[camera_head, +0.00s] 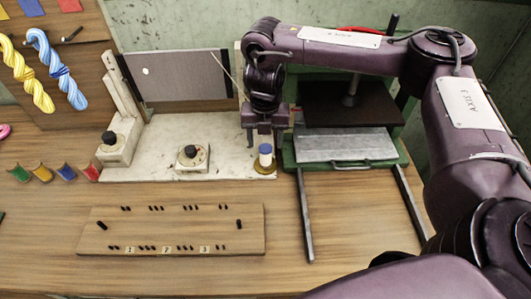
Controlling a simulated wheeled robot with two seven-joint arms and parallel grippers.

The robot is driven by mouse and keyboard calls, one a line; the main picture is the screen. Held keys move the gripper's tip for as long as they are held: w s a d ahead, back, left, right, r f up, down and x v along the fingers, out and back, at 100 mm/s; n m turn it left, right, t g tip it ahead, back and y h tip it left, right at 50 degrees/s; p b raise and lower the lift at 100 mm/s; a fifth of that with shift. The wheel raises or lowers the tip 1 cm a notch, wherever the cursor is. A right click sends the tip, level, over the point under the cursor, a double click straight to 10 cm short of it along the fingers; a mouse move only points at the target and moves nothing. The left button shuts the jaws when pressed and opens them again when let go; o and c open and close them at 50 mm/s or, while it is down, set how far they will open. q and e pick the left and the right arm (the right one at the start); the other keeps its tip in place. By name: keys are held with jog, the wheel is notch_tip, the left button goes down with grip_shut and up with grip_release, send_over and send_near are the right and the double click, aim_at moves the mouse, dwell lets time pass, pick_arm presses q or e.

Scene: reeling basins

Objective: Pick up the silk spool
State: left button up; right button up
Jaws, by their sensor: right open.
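The silk spool (265,159) looks like a small blue and white cylinder. It stands upright on a round brass-coloured base at the right end of the white stone slab. My right gripper (264,143) points down from above, with its two fingers apart. The fingertips are close to the top of the spool, one on each side of it in the picture. I cannot tell from this one view whether they touch it or how far above it they are. My left gripper is not in view.
The white slab (220,138) bears black knobs and a grey upright panel (180,75). A green-framed press (345,147) with metal rails stands just right of the spool. A wooden board (170,230) lies in front. Twisted yellow and blue skeins (58,70) hang at left.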

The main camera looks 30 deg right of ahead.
aim_at(266, 148)
jog(key=shift+s+f, duration=0.15)
jog(key=shift+f, duration=0.35)
notch_tip(266, 148, down, 3)
jog(key=shift+f, duration=0.55)
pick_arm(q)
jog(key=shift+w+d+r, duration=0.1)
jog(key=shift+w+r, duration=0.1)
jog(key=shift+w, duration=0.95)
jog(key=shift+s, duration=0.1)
pick_arm(e)
jog(key=c, duration=0.5)
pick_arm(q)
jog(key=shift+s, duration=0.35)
pick_arm(e)
jog(key=c, duration=0.6)
